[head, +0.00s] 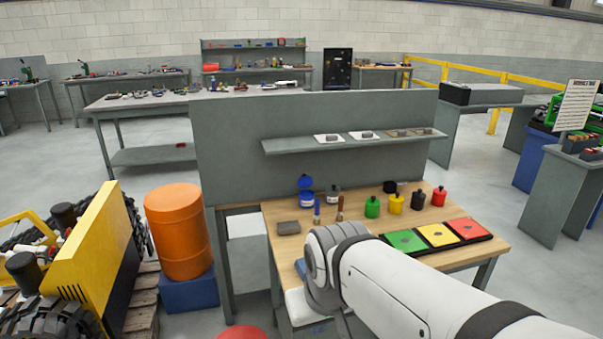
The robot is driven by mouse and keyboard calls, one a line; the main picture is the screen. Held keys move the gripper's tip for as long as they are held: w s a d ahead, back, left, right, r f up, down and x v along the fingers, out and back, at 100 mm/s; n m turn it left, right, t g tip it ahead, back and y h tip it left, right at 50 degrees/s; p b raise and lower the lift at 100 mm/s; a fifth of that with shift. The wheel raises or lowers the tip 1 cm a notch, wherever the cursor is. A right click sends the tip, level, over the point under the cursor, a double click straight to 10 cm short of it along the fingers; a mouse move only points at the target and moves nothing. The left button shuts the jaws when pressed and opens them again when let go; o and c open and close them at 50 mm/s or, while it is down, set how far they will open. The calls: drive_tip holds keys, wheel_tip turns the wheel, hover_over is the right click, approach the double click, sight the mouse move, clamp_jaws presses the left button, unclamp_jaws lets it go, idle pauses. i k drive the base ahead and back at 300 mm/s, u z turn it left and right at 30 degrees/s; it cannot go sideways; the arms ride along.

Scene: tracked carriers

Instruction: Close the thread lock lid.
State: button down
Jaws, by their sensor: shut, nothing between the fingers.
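A small blue container (306,199) stands near the back left of the wooden workbench (284,245). Its round blue lid (305,182) is tilted up and open above the body. It is the only container here whose lid clearly shows raised, and no label can be read. My white arm reaches in from the lower right and bends in front of the bench, to the right of and nearer than the blue container. My gripper is not visible; the arm's end is hidden or out of frame.
A grey jar (333,193), a blue-handled tool (317,211) and a brown-handled tool (340,208) stand close by. Green (372,207), yellow (396,203) and red (439,196) bottles stand right. A grey block (288,228) lies left. A shelf (290,146) overhangs the back.

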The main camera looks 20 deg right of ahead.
sight(305, 181)
drive_tip(key=z, duration=0.05)
drive_tip(key=i, duration=1)
